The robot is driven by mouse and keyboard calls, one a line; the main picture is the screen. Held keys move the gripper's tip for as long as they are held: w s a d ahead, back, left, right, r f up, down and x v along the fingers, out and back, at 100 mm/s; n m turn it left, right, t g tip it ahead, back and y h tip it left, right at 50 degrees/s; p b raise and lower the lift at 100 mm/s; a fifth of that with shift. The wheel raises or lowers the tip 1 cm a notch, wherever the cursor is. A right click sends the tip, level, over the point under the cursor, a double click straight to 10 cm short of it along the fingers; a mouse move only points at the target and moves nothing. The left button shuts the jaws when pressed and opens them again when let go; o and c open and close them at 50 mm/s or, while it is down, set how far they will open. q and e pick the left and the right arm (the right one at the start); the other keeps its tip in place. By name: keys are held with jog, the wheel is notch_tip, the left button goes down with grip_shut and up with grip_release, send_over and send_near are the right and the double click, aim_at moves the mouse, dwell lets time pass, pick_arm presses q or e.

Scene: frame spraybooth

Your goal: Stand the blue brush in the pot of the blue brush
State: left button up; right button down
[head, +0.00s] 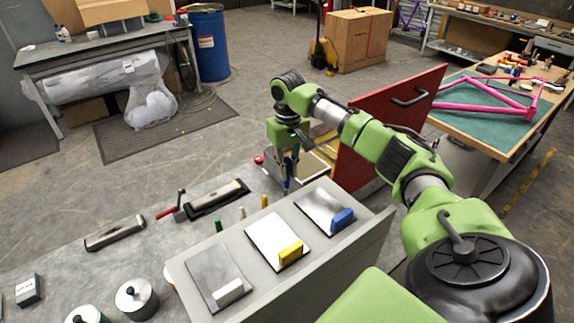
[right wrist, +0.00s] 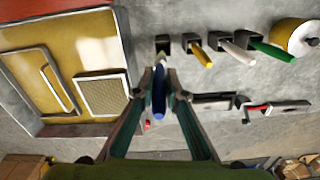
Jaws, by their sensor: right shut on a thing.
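My right gripper (head: 288,176) is shut on the blue brush (right wrist: 159,96) beyond the left end of the row of brushes in the wrist view. The brush points away from the wrist camera, and its far end shows just short of an empty dark square pot (right wrist: 162,40). I cannot tell the height between them. Three like pots beside it hold the yellow brush (right wrist: 203,57), the white brush (right wrist: 237,52) and the green brush (right wrist: 272,49). In the head view the pots are mostly hidden behind a grey panel. My left gripper is not in view.
A grey sloped panel (head: 179,270) with three plates and coloured handles stands in front of the brushes. An open cabinet with a red door (head: 372,115) is close to my right arm. A tray with a tool (head: 216,197) and lidded cans (head: 136,299) stand on the bench.

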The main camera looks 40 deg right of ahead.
aim_at(287, 184)
jog(key=shift+s+a+f, duration=0.1)
jog(key=shift+a+f, duration=0.1)
jog(key=shift+f, duration=1.15)
jog(key=shift+a+f, duration=0.15)
jog(key=shift+f, duration=1.15)
jog(key=shift+a+f+b, duration=0.1)
jog(key=shift+f+b, duration=0.1)
jog(key=shift+b, duration=0.1)
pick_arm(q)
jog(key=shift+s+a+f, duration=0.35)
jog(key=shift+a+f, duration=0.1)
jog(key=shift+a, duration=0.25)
pick_arm(e)
jog(key=shift+f, duration=0.65)
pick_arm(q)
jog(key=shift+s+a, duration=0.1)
